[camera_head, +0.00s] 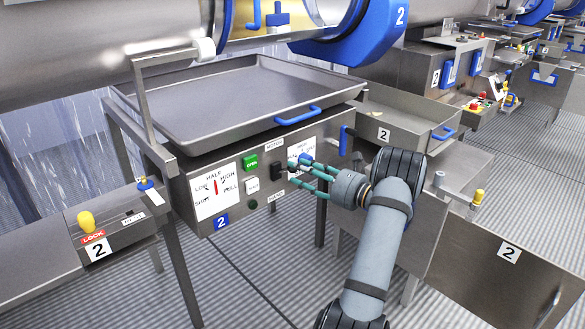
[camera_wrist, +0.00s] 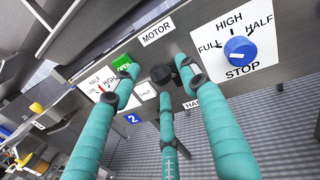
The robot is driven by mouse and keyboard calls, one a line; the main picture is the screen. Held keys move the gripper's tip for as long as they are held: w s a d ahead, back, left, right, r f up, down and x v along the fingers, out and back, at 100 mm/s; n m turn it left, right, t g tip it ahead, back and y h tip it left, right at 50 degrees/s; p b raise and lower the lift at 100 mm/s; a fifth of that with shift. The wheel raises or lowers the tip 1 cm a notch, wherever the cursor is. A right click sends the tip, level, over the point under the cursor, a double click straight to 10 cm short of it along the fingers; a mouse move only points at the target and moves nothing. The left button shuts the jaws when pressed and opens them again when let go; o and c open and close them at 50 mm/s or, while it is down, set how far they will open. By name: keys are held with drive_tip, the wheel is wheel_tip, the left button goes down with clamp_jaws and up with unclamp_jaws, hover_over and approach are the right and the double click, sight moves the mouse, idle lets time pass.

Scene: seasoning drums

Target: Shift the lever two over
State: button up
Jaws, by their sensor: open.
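The control panel is on the metal cabinet. Its black lever (camera_head: 278,172), under the MOTOR label, also shows in the wrist view (camera_wrist: 161,74). To its right is a blue knob (camera_wrist: 240,51) on a white dial marked FULL, HIGH, HALF and STOP; in the head view the fingers partly cover that dial. My gripper (camera_head: 298,171) has teal fingers, which are spread open in front of the panel. In the wrist view the open gripper (camera_wrist: 156,86) has its fingertips around the black lever's place in the picture; I cannot tell whether any touches it.
Left of the lever are a green OPEN button (camera_head: 250,162), a white SHUT button (camera_head: 252,185) and a white gauge (camera_head: 215,190) with a red needle. A metal tray (camera_head: 240,100) with a blue handle (camera_head: 297,115) overhangs the panel. A yellow knob (camera_head: 86,219) stands at left.

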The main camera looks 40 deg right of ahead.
sight(287, 169)
drive_tip(key=shift+x, duration=1.65)
drive_tip(key=shift+c, duration=0.6)
clamp_jaws()
